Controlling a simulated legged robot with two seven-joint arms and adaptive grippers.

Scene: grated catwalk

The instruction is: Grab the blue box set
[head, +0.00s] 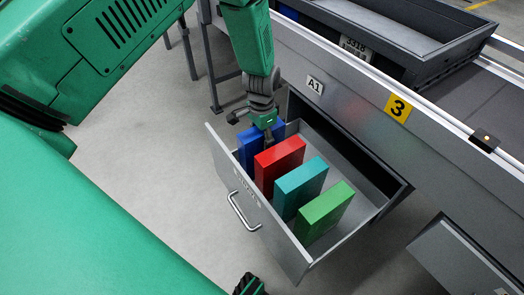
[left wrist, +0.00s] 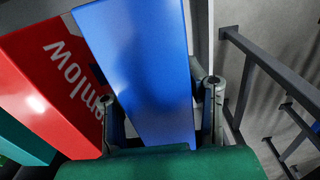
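The blue box (head: 250,146) stands upright at the far left end of an open grey drawer (head: 376,192), partly hidden by my left gripper (head: 254,122) and the red box. In the left wrist view the blue box (left wrist: 140,65) lies between the two spread fingers of my left gripper (left wrist: 162,105). One finger is on the side of the red box, the other on the outer side. A narrow gap shows at the outer finger; contact on the other side is unclear. My right gripper is not recognisable in either view.
A red box (head: 280,160), a teal box (head: 299,187) and a green box (head: 324,212) share the drawer. Its handle (head: 243,211) faces the open floor. A conveyor with a dark tray (head: 400,38) runs above. Metal legs (left wrist: 262,75) stand beside my left gripper.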

